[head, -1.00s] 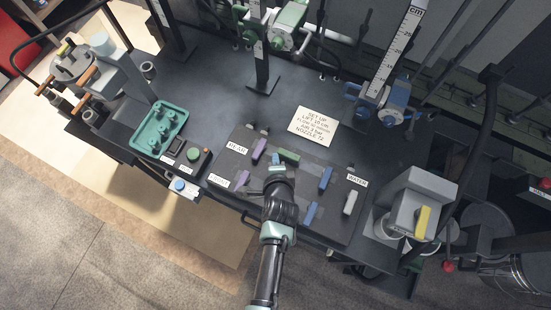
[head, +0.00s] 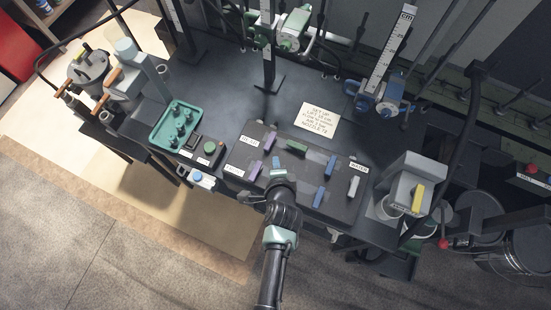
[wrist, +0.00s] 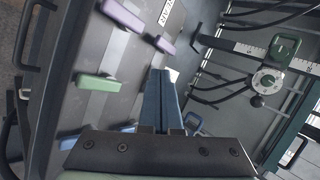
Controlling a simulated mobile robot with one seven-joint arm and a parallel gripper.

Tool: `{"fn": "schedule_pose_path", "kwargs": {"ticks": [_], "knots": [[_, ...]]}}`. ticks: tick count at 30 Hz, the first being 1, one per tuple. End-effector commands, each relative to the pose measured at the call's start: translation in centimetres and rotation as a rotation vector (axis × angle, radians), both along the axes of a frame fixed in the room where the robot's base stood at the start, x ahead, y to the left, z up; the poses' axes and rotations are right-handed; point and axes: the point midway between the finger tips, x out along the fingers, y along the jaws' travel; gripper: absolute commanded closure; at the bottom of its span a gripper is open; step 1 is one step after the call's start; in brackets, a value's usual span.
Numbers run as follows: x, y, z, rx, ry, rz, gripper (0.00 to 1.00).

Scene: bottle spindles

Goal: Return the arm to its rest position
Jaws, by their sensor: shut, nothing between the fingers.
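My gripper (head: 277,161) is over the near edge of the dark valve panel (head: 318,202) in the head view, with my arm reaching in from the bottom. In the wrist view its blue fingers (wrist: 161,100) are together with nothing between them. Around it on the panel are a green handle (head: 297,146), two purple handles (head: 270,141) and (head: 254,169), two blue handles (head: 331,166) and (head: 319,197), and a light grey handle (head: 354,187). The gripper appears apart from the handles. The green handle also shows in the wrist view (wrist: 98,82).
A set-up card (head: 318,119) lies behind the panel. A grey device with a yellow handle (head: 418,196) stands at right. Tall posts and a scale (head: 393,52) rise at the back.

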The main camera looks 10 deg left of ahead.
Motion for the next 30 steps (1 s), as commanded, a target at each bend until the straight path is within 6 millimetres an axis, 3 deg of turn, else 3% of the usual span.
{"fn": "schedule_pose_path", "kwargs": {"ticks": [11, 14, 17, 22, 26, 30], "knots": [[0.0, 0.0, 0.0, 0.0, 0.0, 0.0, 1.0], [2.5, -0.6, 2.4, -0.05, -0.071, 0.03, 1.0], [6.3, -1.5, 7.1, -0.148, -0.191, 0.083, 1.0], [12.4, -2.9, 18.6, -0.381, -0.446, 0.172, 1.0], [14.8, -3.3, 28.3, -0.576, -0.639, 0.209, 1.0], [15.1, -3.4, 39.1, -0.797, -0.842, 0.211, 1.0]]}}
